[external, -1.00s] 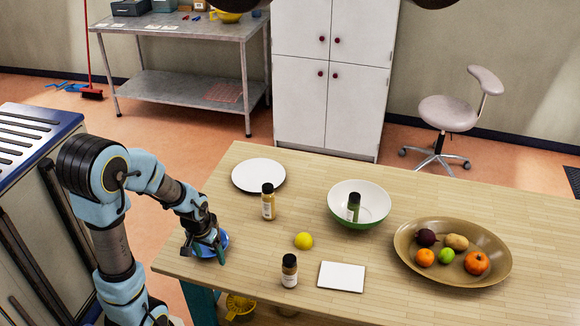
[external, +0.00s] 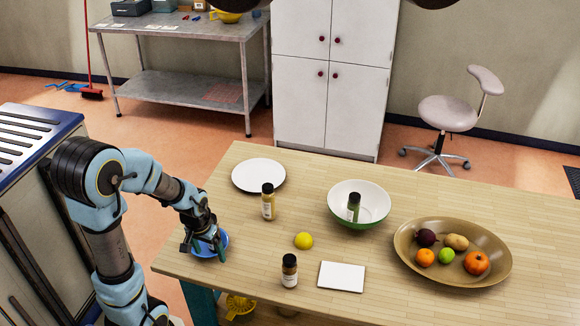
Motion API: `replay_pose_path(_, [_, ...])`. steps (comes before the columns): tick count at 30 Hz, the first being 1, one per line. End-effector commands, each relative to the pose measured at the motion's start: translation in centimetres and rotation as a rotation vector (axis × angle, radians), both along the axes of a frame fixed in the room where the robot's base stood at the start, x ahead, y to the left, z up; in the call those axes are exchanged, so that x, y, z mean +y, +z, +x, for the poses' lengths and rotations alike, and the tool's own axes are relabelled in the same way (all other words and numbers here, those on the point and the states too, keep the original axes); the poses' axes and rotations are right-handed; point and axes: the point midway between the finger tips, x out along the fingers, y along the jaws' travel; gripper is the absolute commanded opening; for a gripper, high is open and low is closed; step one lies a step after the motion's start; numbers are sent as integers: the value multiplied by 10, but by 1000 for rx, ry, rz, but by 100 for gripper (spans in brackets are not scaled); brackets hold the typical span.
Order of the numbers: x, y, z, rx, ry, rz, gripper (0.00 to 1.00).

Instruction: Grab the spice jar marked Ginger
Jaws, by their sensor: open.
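Three spice jars with dark caps are in the external view, and their labels are too small to read. One jar with yellowish contents (external: 268,206) stands upright near the white plate. One jar with a brown upper part and pale label (external: 289,274) stands near the table's front edge. One green jar (external: 353,211) stands in the white-and-green bowl (external: 372,201). I cannot tell which is Ginger. My gripper (external: 207,250) is open at the table's left end, over the small blue bowl (external: 222,243), apart from all the jars. It partly hides that bowl.
A white plate (external: 258,175), a lemon (external: 303,241) and a white flat board (external: 341,277) lie on the wooden table (external: 420,195). A brown oval platter (external: 490,272) with fruit and vegetables is at right. Bare wood lies between my gripper and the two standing jars.

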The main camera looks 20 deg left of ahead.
Motion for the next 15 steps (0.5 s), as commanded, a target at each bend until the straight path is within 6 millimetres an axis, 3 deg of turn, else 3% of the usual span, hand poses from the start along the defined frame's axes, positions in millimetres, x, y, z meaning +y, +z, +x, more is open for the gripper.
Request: replay_pose_path(15, [0,134,1,-8,-1,-1,88])
